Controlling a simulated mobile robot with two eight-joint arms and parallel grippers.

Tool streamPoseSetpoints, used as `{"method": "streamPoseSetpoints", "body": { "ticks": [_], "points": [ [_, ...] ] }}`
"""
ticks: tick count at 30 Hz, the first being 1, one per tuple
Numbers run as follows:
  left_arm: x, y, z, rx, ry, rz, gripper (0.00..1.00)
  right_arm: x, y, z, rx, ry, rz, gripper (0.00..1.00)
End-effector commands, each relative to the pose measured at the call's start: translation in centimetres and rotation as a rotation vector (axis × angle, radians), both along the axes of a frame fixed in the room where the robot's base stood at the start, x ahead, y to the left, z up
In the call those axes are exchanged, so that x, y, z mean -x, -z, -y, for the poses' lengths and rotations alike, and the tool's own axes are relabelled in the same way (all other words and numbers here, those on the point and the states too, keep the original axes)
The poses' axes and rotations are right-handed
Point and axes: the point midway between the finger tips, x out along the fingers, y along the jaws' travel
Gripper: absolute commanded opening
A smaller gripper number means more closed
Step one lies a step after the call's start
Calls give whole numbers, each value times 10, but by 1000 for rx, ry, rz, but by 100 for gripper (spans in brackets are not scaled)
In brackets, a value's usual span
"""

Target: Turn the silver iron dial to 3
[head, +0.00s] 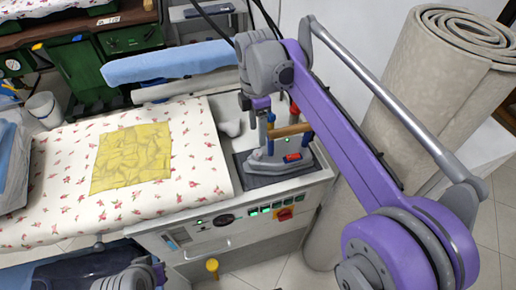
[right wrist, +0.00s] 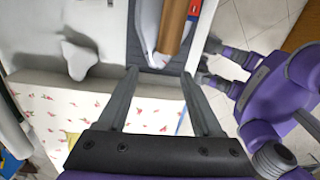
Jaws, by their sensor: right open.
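The silver iron (head: 280,160) rests on a dark pad (head: 250,181) at the right end of the pressing table. It has a brown handle (head: 290,130) and small blue and red parts. In the right wrist view the iron (right wrist: 149,25) lies just beyond the fingertips, with its brown handle running lengthwise. My right gripper (head: 273,106) is above the iron, pointing down. The right wrist view shows its fingers (right wrist: 160,73) apart with nothing between them. I cannot make out the dial or its numbers. Grey parts of my left arm show at the bottom left; its jaws are not clear.
The table's front panel has a black knob (head: 223,220), green switches and a red switch (head: 285,214). A blue padded arm (head: 170,63) lies behind. A rolled beige carpet (head: 420,75) stands close at right.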

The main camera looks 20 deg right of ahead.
Motion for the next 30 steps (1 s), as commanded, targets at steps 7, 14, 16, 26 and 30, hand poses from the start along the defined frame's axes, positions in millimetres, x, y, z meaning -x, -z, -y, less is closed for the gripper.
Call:
{"method": "streamPoseSetpoints", "body": {
  "ticks": [7, 14, 16, 26, 30],
  "points": [
    [1, 9, 0, 0, 0, -3, 0, 2, 50, 0, 0, 2, 0, 67],
    [1, 12, 0, 0, 0, -4, 0, 4, 75, 0, 0, 2, 0, 67],
    [1, 12, 0, 0, 0, -4, 0, 4, 77, 0, 0, 2, 0, 67],
    [1, 12, 0, 0, 0, -4, 0, 4, 78, 1, 0, 3, 0, 58],
    [1, 12, 0, 0, 0, -4, 0, 4, 78, 0, 0, 3, 0, 33]
  ]
}}
